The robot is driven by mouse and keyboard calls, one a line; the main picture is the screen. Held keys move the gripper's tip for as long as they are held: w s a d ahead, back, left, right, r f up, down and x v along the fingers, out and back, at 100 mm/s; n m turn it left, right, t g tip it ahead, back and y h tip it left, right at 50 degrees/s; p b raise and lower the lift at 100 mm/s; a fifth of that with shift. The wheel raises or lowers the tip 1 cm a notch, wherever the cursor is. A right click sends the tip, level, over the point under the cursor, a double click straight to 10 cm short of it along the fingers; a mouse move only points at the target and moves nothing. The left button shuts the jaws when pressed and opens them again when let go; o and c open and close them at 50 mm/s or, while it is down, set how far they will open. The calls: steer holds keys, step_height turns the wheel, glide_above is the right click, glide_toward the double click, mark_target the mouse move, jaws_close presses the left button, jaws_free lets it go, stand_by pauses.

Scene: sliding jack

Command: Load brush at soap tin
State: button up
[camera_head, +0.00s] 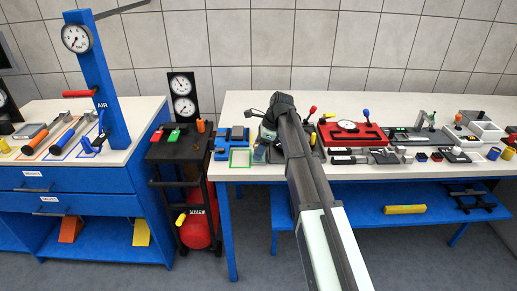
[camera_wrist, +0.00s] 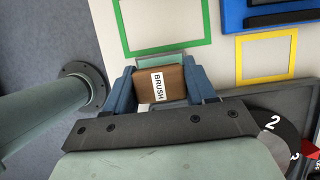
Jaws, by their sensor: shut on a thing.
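The brush is a brown block (camera_wrist: 173,85) with a white label reading BRUSH, and a pale green strip shows along its far edge. My gripper (camera_wrist: 161,82) is shut on it, with one blue-grey finger on each side. In the head view my arm hides most of the grip, over the left part of the right-hand bench. I cannot pick out the soap tin for certain in either view.
A green outline (camera_wrist: 121,30) on the white bench lies just past the brush, with a yellow outline (camera_wrist: 239,62) right of it. A blue tray (camera_wrist: 232,14) is at top right. A red case (camera_head: 372,136) and several tools crowd the bench to the right.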

steer(key=shift+f, duration=0.55)
stand_by(1.4)
steer(key=shift+r, duration=0.15)
steer(key=shift+r, duration=3.4)
